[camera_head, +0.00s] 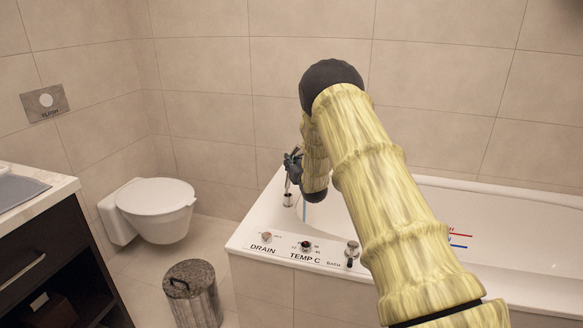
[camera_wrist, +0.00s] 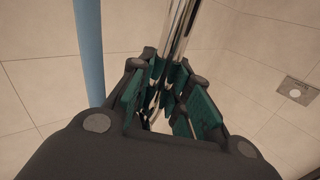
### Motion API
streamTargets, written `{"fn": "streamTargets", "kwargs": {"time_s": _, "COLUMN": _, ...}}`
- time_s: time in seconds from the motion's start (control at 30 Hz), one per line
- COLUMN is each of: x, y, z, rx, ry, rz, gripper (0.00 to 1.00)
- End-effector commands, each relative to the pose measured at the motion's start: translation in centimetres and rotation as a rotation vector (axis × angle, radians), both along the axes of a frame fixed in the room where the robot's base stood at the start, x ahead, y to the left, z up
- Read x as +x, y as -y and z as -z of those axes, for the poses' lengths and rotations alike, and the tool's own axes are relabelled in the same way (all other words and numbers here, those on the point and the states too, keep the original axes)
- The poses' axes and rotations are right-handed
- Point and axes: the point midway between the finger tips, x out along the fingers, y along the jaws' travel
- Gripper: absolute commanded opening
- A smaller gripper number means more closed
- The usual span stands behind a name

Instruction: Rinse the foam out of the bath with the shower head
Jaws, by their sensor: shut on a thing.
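The white bath (camera_head: 240,243) runs along the back wall; my arm hides much of its inside. I cannot make out foam in the part that shows. My gripper (camera_head: 292,163) is above the bath's far left corner, over a small chrome holder (camera_head: 289,201) on the rim. In the wrist view, its green-padded fingers (camera_wrist: 165,95) are shut around a slim chrome piece (camera_wrist: 183,25), which looks like the shower head's handle. The fingers hide part of it. I cannot tell whether it is clear of the holder.
A blue strip (camera_head: 306,212), water or hose, hangs beside the gripper and shows in the wrist view (camera_wrist: 88,50). The bath's near rim has a drain knob (camera_head: 266,237), a temperature knob (camera_head: 305,246) and a chrome lever (camera_head: 351,250). A toilet (camera_head: 155,198) and bin (camera_head: 192,290) stand left.

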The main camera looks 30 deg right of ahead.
Motion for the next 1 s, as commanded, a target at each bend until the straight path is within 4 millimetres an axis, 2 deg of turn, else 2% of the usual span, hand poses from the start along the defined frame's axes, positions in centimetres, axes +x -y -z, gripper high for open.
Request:
{"fn": "streamTargets", "kwargs": {"time_s": 0.03, "x": 0.0, "y": 0.0, "z": -0.9, "rx": 0.000, "ry": 0.000, "rz": 0.000, "gripper": 0.00}}
{"fn": "streamTargets", "kwargs": {"time_s": 0.13, "x": 0.0, "y": 0.0, "z": -1.4, "rx": 0.000, "ry": 0.000, "rz": 0.000, "gripper": 0.00}}
{"fn": "streamTargets", "kwargs": {"time_s": 0.53, "x": -0.1, "y": 0.1, "z": -1.6, "rx": 0.000, "ry": 0.000, "rz": 0.000, "gripper": 0.00}}
{"fn": "streamTargets", "kwargs": {"time_s": 1.0, "x": -1.8, "y": 3.0, "z": -1.7, "rx": -0.001, "ry": 0.000, "rz": 0.001, "gripper": 0.00}}
